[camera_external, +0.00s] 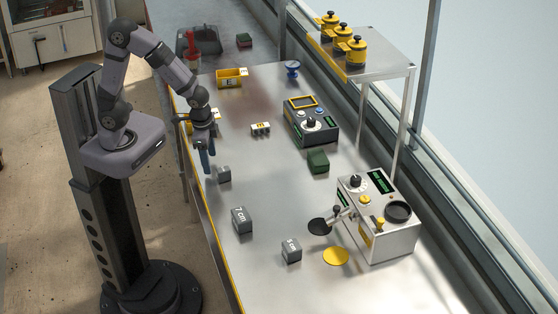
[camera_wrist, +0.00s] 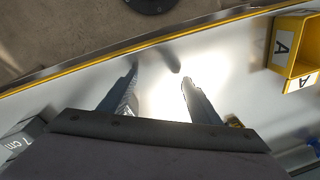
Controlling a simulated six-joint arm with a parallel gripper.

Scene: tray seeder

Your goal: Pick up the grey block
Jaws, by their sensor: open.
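Three grey blocks stand on the steel table. A small one (camera_external: 224,174) is just right of my gripper (camera_external: 208,158), a larger one marked 7 cm (camera_external: 242,221) is farther forward, and one marked 5 cm (camera_external: 291,251) is near the front. My gripper points down near the table's left edge. The 7 cm block (camera_wrist: 20,145) shows at that view's lower left, partly cut off and outside the fingers. The wrist housing hides the lower middle of that view.
A yellow bin marked A (camera_wrist: 292,50) is at the right in the wrist view. A yellow bin marked E (camera_external: 229,79) stands at the back. A green block (camera_external: 318,161), a control box (camera_external: 311,121) and a seeder machine (camera_external: 380,222) stand to the right.

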